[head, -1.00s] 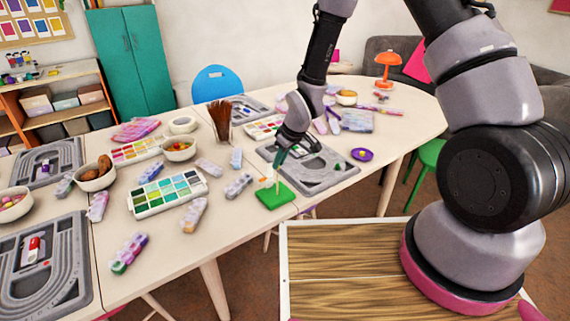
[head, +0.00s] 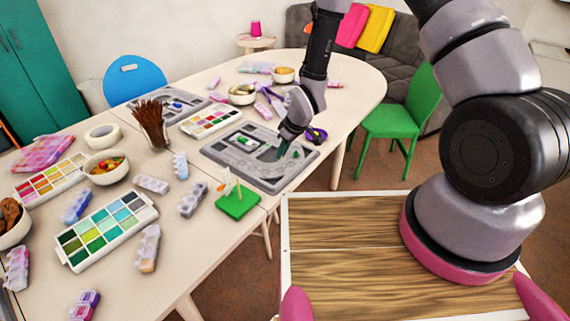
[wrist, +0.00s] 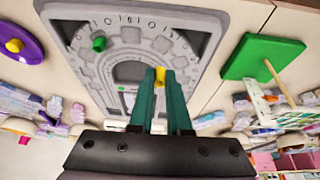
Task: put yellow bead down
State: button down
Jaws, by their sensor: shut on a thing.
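My gripper (wrist: 161,80) is shut on a small yellow bead (wrist: 160,75), which shows between its teal fingertips in the wrist view. In the head view my gripper (head: 281,152) is over the right part of a grey bead board (head: 222,152), and the bead cannot be made out there. The board (wrist: 195,45) has curved grooves and recesses. A green bead (wrist: 99,43) sits on it. The gap between the held bead and the board is hard to tell.
A purple dish (wrist: 14,42) holding a yellow piece lies beside the board. Paint palettes (head: 105,232), bead boxes and bowls crowd the table to the left.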

aim_at(279, 170)
jog(key=shift+f, duration=2.6)
jog(key=shift+f, duration=0.2)
jog(key=c, duration=0.9)
grip_release()
jog(key=shift+o, duration=0.2)
